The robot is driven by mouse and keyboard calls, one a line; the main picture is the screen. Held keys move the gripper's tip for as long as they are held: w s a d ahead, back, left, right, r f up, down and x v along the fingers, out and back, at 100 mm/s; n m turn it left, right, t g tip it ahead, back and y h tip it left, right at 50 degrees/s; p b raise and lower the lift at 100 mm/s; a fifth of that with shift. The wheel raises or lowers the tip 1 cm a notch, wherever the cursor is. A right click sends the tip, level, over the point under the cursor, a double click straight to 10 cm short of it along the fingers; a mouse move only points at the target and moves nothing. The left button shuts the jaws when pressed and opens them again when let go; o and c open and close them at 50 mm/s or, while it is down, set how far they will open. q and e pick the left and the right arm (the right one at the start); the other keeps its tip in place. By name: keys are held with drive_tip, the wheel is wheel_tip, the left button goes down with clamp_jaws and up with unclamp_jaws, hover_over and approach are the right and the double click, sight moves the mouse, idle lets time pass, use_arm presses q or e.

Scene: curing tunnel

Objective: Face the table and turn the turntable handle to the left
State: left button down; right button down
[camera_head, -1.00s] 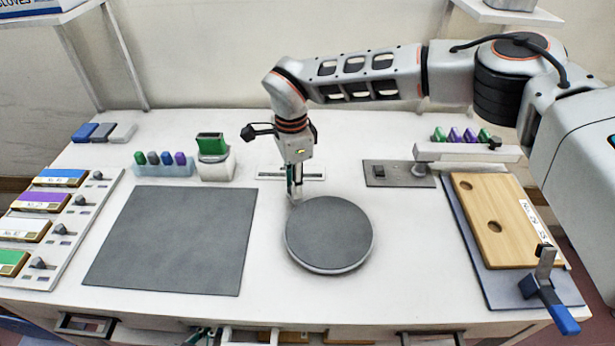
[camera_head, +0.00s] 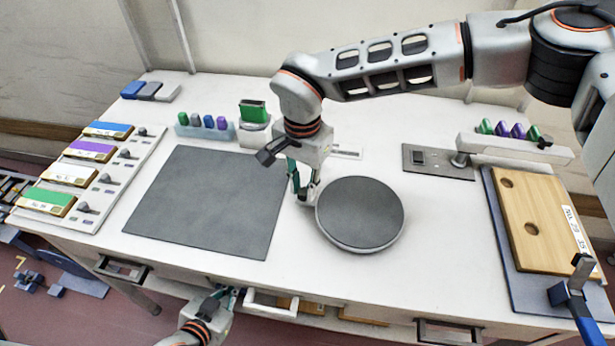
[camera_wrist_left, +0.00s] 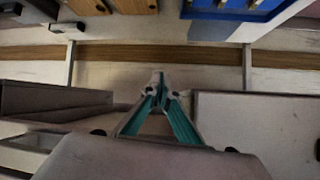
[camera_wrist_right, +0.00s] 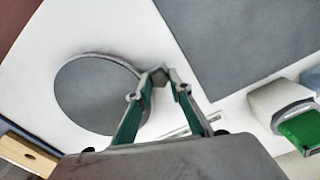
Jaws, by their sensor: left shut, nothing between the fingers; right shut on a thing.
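The turntable (camera_head: 360,213) is a round dark-topped disc with a light rim on the white table; it also shows in the right wrist view (camera_wrist_right: 95,95). My right gripper (camera_head: 305,192) points down at its left rim, fingers shut on a small grey piece (camera_wrist_right: 157,76) at the rim, which I take for the turntable handle. The fingers mostly hide it. My left gripper (camera_head: 226,295) is low in front of the table's front edge; its fingertips meet with nothing between them in the left wrist view (camera_wrist_left: 158,88).
A dark mat (camera_head: 208,203) lies left of the turntable. A wooden board (camera_head: 540,220) with a blue-handled clamp (camera_head: 575,300) is at right. Green and purple pieces (camera_head: 510,129) stand behind it. An open drawer (camera_head: 270,303) juts out at the front. Labelled blocks (camera_head: 90,150) line the left.

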drive_tip(key=shift+s+a+n, duration=0.1)
drive_tip(key=shift+s+n, duration=0.4)
drive_tip(key=c, duration=1.8)
unclamp_jaws()
drive_tip(key=shift+r, duration=0.1)
wheel_tip(320, 180, up, 12)
drive_tip(key=shift+f, duration=0.1)
drive_tip(key=shift+s, duration=0.1)
